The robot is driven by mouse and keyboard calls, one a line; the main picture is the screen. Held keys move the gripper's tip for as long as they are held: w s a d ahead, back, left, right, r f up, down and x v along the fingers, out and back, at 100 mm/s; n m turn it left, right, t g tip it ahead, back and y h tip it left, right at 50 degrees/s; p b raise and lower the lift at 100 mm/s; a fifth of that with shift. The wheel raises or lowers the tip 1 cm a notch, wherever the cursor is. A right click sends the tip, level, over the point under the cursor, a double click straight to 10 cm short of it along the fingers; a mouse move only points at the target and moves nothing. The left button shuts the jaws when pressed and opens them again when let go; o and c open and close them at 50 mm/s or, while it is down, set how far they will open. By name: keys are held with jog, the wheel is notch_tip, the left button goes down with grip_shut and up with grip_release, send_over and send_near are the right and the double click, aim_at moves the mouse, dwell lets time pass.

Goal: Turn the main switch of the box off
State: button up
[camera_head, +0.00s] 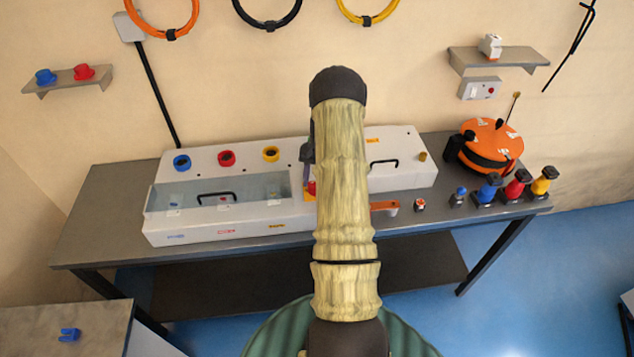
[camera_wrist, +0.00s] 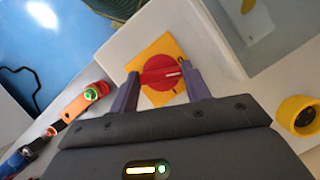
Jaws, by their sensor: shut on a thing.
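The box (camera_head: 215,235) is a long light-grey case on the grey table. Its main switch (camera_wrist: 161,73) is a red rotary knob on a yellow square plate (camera_wrist: 143,64). In the wrist view my gripper (camera_wrist: 160,78) has its two purple-grey fingers on either side of the knob's raised red bar, shut on it. The bar lies nearly level across that picture, between the fingertips.
The table (camera_head: 95,205) has free room left of the box. An orange reel (camera_head: 488,140) and several coloured connectors (camera_head: 515,187) stand at its right. An orange-handled tool (camera_head: 383,206) lies near the front edge. A yellow socket (camera_wrist: 299,117) rises beside my gripper.

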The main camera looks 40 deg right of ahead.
jog(key=n, duration=0.2)
jog(key=n+g+h+b, duration=0.1)
jog(key=n, duration=0.2)
jog(key=shift+w+r+h, duration=0.1)
jog(key=shift+w+h, duration=0.1)
jog(key=shift+h, duration=0.1)
jog(key=shift+c, duration=0.2)
jog(key=shift+o, duration=0.2)
jog(key=o, duration=1)
jog(key=shift+c, duration=0.2)
jog(key=b+v, duration=0.2)
jog(key=v, duration=1.5)
jog(key=shift+w+b, duration=0.25)
jog(key=shift+b, duration=0.1)
